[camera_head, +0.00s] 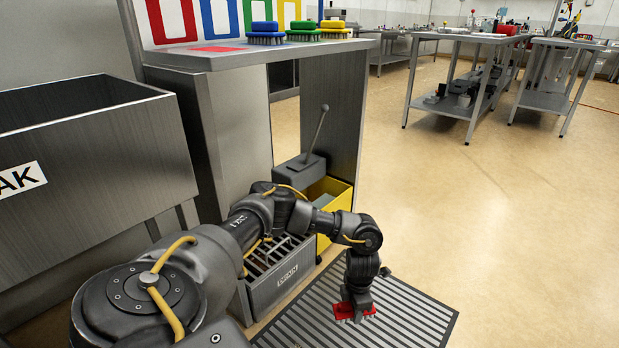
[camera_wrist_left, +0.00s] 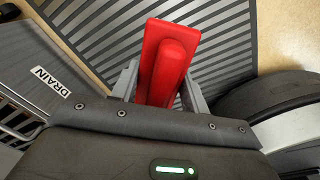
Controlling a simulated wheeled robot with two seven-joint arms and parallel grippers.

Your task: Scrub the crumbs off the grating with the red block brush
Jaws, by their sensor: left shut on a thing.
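My left gripper (camera_head: 354,302) is shut on the red block brush (camera_wrist_left: 166,62). In the head view the red brush (camera_head: 345,311) is at the grating, bristles down, partly hidden by the gripper; I cannot tell if the bristles touch it. The striped grating (camera_head: 415,322) lies on the floor and also shows in the left wrist view (camera_wrist_left: 85,30). A small dark bit (camera_head: 384,271) is near the grating's far edge; I cannot make out other crumbs. My right gripper is not in view.
A drain box (camera_head: 283,290) with a slatted top stands left of the grating, a yellow bin (camera_head: 343,199) behind it. Blue (camera_head: 265,36), green (camera_head: 304,33) and yellow (camera_head: 334,31) brushes stand on the shelf. Open floor (camera_head: 520,230) lies to the right.

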